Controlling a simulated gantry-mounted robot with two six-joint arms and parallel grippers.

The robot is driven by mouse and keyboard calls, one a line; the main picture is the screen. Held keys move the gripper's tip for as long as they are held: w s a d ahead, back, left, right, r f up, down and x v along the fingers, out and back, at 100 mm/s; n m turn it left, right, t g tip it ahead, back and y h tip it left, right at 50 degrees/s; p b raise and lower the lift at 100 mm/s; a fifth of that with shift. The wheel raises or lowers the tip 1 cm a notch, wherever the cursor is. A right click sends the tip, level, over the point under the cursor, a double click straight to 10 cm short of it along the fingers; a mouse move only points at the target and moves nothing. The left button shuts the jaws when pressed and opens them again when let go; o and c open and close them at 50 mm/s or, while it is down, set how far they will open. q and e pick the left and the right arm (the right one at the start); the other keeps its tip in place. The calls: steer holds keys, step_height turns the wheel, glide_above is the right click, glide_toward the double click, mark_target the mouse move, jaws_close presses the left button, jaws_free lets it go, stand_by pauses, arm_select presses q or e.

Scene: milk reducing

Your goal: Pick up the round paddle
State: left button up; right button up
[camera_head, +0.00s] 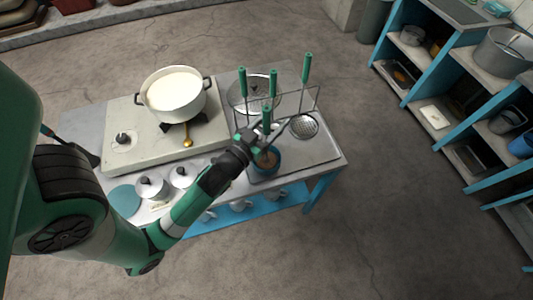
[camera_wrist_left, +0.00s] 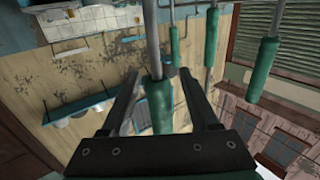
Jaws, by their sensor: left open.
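Several green-handled utensils hang from a wire rack (camera_head: 318,98) at the right part of the table. The one with a perforated round head (camera_head: 303,126) hangs at the right; I cannot tell for certain which one is the round paddle. My left gripper (camera_head: 262,136) is open at the rack, close to the nearest green handle (camera_head: 267,116). In the left wrist view, a green handle (camera_wrist_left: 160,105) on a grey shaft stands between the spread fingers of the left gripper (camera_wrist_left: 160,76), which are apart from it. My right gripper is in neither view.
Blue shelving (camera_head: 419,62) is at the right; the floor between is clear.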

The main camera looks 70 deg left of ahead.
arm_select(q)
jaws_close()
steer(key=shift+r, duration=0.1)
